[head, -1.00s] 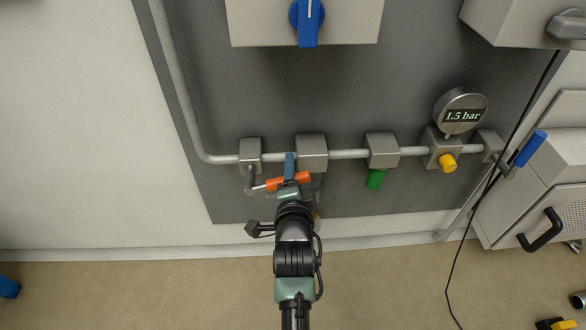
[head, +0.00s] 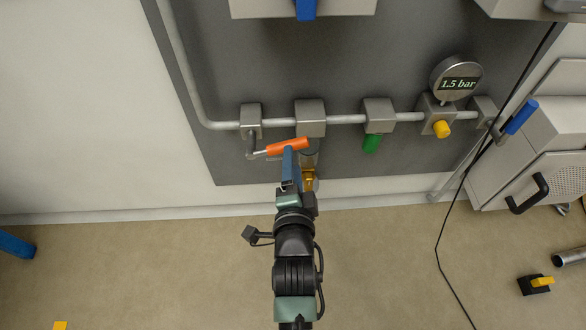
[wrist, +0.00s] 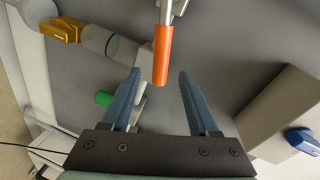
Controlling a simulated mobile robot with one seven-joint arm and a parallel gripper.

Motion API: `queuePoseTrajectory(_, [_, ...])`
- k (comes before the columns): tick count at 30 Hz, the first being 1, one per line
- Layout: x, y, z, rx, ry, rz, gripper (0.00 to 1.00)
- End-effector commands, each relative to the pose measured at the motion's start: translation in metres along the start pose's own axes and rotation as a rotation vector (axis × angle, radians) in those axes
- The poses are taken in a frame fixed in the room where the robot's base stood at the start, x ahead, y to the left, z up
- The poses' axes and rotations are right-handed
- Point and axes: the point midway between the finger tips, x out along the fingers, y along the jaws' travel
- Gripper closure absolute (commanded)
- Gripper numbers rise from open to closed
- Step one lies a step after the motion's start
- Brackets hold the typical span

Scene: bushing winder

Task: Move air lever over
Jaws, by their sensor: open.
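The air lever, with an orange handle (head: 287,146) on a thin metal rod, sticks out to the right from the leftmost valve block (head: 250,121) on the pipe, tilted slightly upward. My gripper (head: 288,152) is in front of it, its fingers overlapping the handle's lower side in the head view. In the wrist view the orange handle (wrist: 161,57) points down, and its free end lies between the tips of my two open blue fingers (wrist: 159,74). Its depth relative to the fingertips is hard to tell. The gripper holds nothing.
A brass-coloured fitting (head: 309,181) hangs below the second block, close to my gripper. Along the pipe are a green knob (head: 371,143), a yellow knob (head: 441,129), a gauge reading 1.5 bar (head: 456,80) and a blue-handled lever (head: 521,117). The floor below is mostly clear.

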Motion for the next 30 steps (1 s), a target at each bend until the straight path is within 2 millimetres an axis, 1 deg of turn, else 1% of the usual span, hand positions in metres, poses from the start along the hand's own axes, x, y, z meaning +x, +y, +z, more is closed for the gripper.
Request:
queuePoseTrajectory(1, [-0.009, -0.002, -0.001, 0.001, 0.000, 0.002, 0.39])
queuePoseTrajectory(6, [-0.026, -0.001, 0.000, 0.001, 0.000, 0.001, 0.39])
queuePoseTrajectory(10, [-0.031, 0.000, 0.000, 0.001, 0.000, 0.000, 0.39])
queuePoseTrajectory(18, [-0.032, 0.000, 0.000, 0.001, 0.000, -0.001, 0.39])
queuePoseTrajectory(20, [-0.032, -0.001, 0.000, -0.003, -0.001, 0.000, 0.50])
queuePoseTrajectory(21, [-0.033, -0.003, 0.001, -0.016, -0.003, 0.003, 0.57])
queuePoseTrajectory(23, [-0.034, -0.009, 0.003, -0.059, -0.013, 0.013, 0.68])
queuePoseTrajectory(24, [-0.037, -0.015, 0.005, -0.108, -0.024, 0.026, 0.75])
queuePoseTrajectory(26, [-0.041, -0.026, 0.009, -0.216, -0.046, 0.052, 0.86])
queuePoseTrajectory(28, [-0.049, -0.042, 0.015, -0.386, -0.080, 0.090, 0.99])
queuePoseTrajectory(30, [-0.058, -0.056, 0.021, -0.583, -0.120, 0.131, 1.00])
